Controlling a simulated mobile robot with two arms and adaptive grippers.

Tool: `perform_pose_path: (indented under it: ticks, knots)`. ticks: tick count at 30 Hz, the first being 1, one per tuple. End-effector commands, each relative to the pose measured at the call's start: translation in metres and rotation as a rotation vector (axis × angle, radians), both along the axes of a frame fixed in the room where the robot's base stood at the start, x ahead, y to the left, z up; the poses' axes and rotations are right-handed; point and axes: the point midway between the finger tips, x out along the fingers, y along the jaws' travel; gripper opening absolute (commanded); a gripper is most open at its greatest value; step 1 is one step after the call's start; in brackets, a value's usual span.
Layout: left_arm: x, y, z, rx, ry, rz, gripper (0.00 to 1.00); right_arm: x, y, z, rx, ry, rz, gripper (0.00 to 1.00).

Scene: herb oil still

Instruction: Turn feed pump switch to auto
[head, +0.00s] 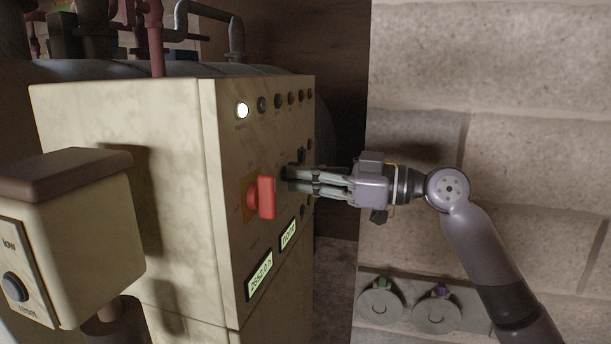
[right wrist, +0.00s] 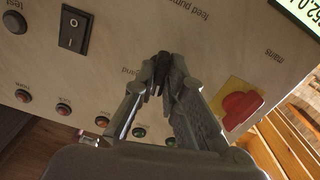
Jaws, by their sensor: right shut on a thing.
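The feed pump switch (right wrist: 163,63) is a small dark knob on the cream control panel, mostly hidden by my fingers. The label "feed pump" is printed near it in the right wrist view, and a partly covered label ending in "and" is on its other side. My right gripper (head: 294,181) reaches in from the right and is shut on the knob at the panel face. It also shows in the right wrist view (right wrist: 165,80). I cannot tell exactly which way the knob points. My left gripper is not in view.
A red mains switch (head: 262,197) on a yellow plate sits close to my gripper. A black rocker switch (right wrist: 75,33) is also on the panel. Indicator lamps (head: 242,110) run along its top, the first lit white. Two displays (head: 259,273) are below. A brick wall is at right.

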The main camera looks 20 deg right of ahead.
Motion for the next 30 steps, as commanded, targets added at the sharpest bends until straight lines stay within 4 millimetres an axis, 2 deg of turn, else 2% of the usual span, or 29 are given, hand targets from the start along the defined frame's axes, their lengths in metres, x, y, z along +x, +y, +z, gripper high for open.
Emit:
perform_pose_path:
  ticks: [12, 27, 28, 30]
  knots:
    - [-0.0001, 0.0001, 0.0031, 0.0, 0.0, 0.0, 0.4, 0.0001, -0.0001, 0.0006, 0.098, 0.143, -0.001, 0.0]
    - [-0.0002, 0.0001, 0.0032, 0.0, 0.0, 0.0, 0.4, 0.0002, -0.0004, 0.0009, 0.109, 0.158, -0.002, 0.0]
    - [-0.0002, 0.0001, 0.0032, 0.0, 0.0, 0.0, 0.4, 0.0002, -0.0004, 0.0009, 0.109, 0.158, -0.002, 0.12]
    - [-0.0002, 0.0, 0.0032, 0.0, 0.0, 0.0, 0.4, 0.0002, -0.0004, 0.0009, 0.109, 0.157, -0.002, 0.17]
